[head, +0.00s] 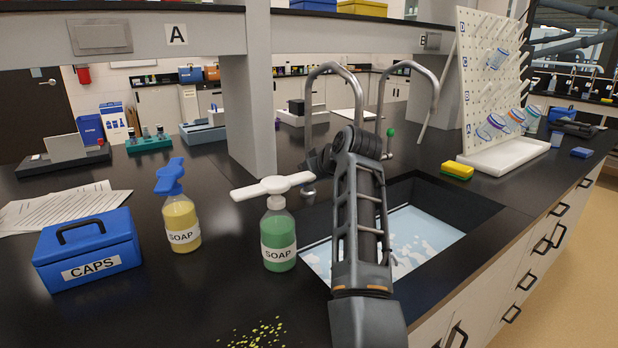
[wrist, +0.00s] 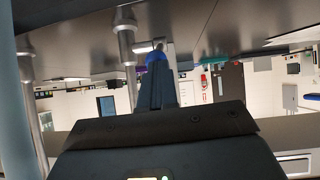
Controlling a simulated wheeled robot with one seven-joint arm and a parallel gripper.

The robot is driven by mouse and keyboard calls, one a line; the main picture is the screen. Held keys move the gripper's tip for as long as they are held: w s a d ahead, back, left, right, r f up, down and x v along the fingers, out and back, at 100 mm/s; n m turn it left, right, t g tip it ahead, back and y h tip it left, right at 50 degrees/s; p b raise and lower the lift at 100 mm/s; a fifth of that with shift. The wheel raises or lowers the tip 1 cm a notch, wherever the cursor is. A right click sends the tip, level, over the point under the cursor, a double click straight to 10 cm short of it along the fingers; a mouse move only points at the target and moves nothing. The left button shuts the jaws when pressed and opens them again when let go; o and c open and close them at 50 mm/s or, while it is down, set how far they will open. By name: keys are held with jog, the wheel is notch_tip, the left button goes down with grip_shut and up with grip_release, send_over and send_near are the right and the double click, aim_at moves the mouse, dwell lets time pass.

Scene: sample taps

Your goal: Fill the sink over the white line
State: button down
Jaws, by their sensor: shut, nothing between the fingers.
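The black sink (head: 462,198) is set in the counter. A pale blue surface with white patches, seemingly water (head: 425,232), shows low inside it; I see no white line. Two curved metal taps stand behind it, a left tap (head: 312,90) and a right tap (head: 431,92). A green knob (head: 390,132) sits by the right tap. My gripper (head: 312,184) is at the left tap's base, partly behind my wrist. In the wrist view, my fingers (wrist: 157,72) are shut, with a blue knob-like part (wrist: 157,57) at their tips; contact is unclear.
A green soap bottle (head: 278,240) stands close left of the sink, with a yellow soap bottle (head: 181,222) and blue CAPS box (head: 88,252) farther left. A yellow sponge (head: 457,170) and a drying rack (head: 500,155) are to the right. A shelf post (head: 246,115) rises behind.

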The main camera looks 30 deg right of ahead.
dwell(0.8)
jog(key=s+r+p, duration=0.1)
jog(key=s+r, duration=0.2)
jog(key=r, duration=0.2)
jog(key=s+a+r+p, duration=0.1)
jog(key=s+r, duration=0.2)
jog(key=r, duration=0.3)
jog(key=shift+p, duration=0.3)
jog(key=shift+s, duration=0.1)
